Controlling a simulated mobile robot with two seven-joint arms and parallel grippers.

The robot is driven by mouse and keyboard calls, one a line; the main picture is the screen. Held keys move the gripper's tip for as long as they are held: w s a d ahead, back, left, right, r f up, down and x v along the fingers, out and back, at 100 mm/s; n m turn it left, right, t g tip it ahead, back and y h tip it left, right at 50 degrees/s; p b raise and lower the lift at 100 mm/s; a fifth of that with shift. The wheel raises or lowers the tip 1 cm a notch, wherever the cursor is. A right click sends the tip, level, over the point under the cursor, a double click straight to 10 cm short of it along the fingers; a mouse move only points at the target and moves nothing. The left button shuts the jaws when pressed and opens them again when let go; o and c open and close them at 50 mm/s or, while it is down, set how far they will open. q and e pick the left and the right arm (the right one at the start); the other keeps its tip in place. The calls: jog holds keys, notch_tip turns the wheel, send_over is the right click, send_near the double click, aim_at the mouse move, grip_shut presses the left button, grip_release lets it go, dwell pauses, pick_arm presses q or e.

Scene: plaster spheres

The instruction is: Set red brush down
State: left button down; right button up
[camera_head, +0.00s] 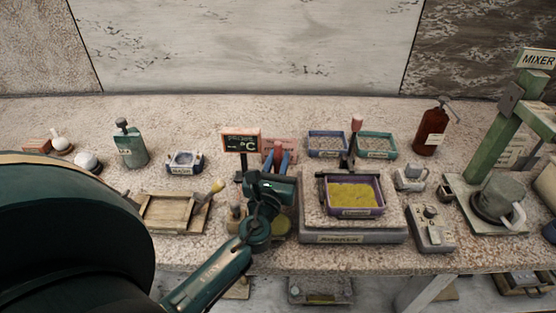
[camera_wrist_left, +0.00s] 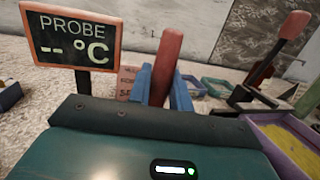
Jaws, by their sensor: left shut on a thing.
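My left gripper (camera_head: 277,160) reaches in over the front middle of the bench. Its blue fingers are shut on a red handle, which I take as the red brush (camera_head: 278,148). In the left wrist view the red brush (camera_wrist_left: 166,60) stands up between the fingers (camera_wrist_left: 167,90), tilted slightly. Its lower end is hidden behind the gripper body. I cannot tell whether it touches anything below. My right gripper is not in view.
A probe sign (camera_head: 241,143) stands just left of the gripper. To the right, a purple tray (camera_head: 355,211) of yellow powder sits on the shaker (camera_head: 318,237), with another red-handled thing (camera_head: 357,124) behind. A wooden frame (camera_head: 160,212) lies left. Blue (camera_head: 313,153) and green trays (camera_head: 390,153) stand behind.

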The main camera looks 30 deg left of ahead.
pick_arm(q)
jog(key=shift+f+b, duration=0.55)
jog(key=shift+f, duration=0.1)
jog(key=c, duration=1.6)
grip_release()
jog(key=o, duration=0.4)
jog(key=shift+r, duration=0.1)
jog(key=shift+r+p, duration=1.9)
jog(key=shift+p, duration=0.1)
jog(key=shift+r, duration=0.1)
